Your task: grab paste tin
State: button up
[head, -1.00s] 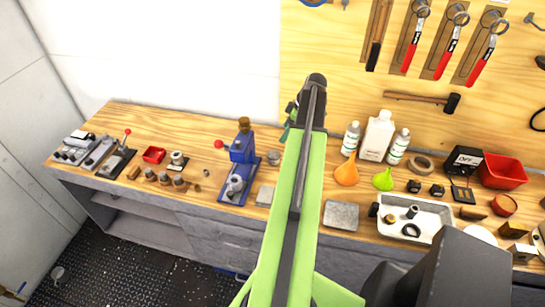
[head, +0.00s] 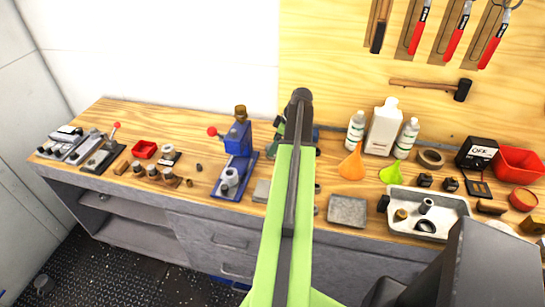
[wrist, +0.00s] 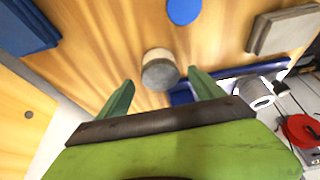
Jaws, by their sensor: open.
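A short round tin (wrist: 160,72) with a grey end and a paler side, which looks like the paste tin, shows in the wrist view on the wooden worktop. My gripper (wrist: 160,78) is open, with one green finger on each side of the tin in the picture. Neither finger is seen touching it, and the height gap cannot be told. In the head view my arm covers the tin and most of the gripper.
The blue press (head: 235,150) with a red knob stands left of my arm. A grey plate (head: 347,210) and a white tray (head: 455,203) lie to the right. Bottles (head: 384,128) and funnels (head: 352,163) stand behind them. Tools hang on the back board.

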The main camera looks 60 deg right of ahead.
jog(key=b+x, duration=0.1)
jog(key=x, duration=0.1)
jog(key=b+x, duration=0.1)
jog(key=x, duration=0.1)
jog(key=shift+s+b, duration=0.3)
jog(key=shift+r, duration=0.1)
jog(key=c, duration=1.6)
notch_tip(320, 180, up, 5)
jog(key=p, duration=0.5)
jog(key=s+d+r+p, duration=0.1)
jog(key=s+r+p, duration=0.1)
jog(key=s, duration=0.1)
jog(key=s+d+r+p, duration=0.1)
jog(key=s+r+p, duration=0.1)
jog(key=s, duration=0.2)
jog(key=s+d+r+p, duration=0.1)
jog(key=s+r+p, duration=0.1)
jog(key=s, duration=0.2)
jog(key=shift+s+d, duration=0.1)
